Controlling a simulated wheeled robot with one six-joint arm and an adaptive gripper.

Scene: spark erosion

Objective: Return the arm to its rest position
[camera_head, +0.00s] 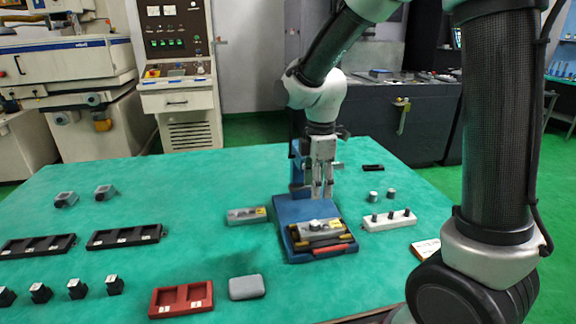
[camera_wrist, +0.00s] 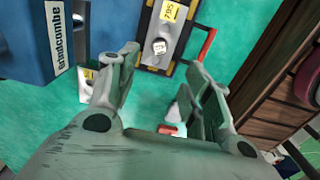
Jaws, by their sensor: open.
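My arm reaches in from the upper right in the head view and hangs over the green table (camera_head: 200,247). My gripper (camera_head: 322,194) points down at the rear of a blue case (camera_head: 288,252). Its two fingers are apart, with nothing visible held between them. In the wrist view my gripper (camera_wrist: 163,62) is open, and a grey block with a yellow label (camera_wrist: 166,30) lies beyond the fingertips. The exact height of the fingertips above the case is unclear.
A grey block (camera_head: 246,215) lies left of the case, and a white strip with several pegs (camera_head: 390,221) right of it. A red tray (camera_head: 181,299), grey rounded block (camera_head: 246,287) and black trays (camera_head: 125,237) occupy the front and left. Machines stand behind.

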